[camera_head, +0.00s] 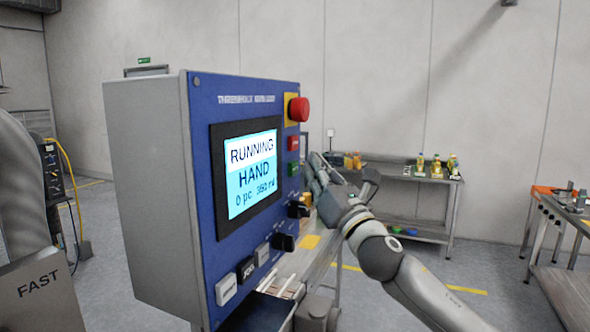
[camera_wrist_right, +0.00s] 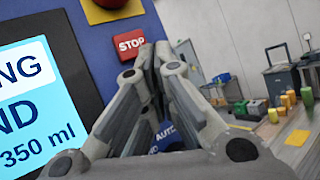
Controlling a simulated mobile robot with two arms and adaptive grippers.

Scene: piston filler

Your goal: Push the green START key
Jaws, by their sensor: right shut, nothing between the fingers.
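The green START key (camera_head: 293,169) sits on the blue front of the control panel (camera_head: 204,170), just below the red STOP key (camera_head: 293,143). Its label is too small to read. My right gripper (camera_head: 316,164) is shut and empty, with its fingertips just right of the green key. I cannot tell whether they touch it. In the right wrist view the closed fingers (camera_wrist_right: 152,58) reach towards the panel below the STOP key (camera_wrist_right: 129,43) and hide the green key. The screen (camera_head: 250,174) reads RUNNING, HAND. My left gripper is not in view.
A red emergency knob (camera_head: 299,109) sticks out above the keys. Black selector knobs (camera_head: 284,242) and lower push keys (camera_head: 245,269) are below. A bench with bottles (camera_head: 400,175) stands behind, another table (camera_head: 566,210) at right. Floor between them is open.

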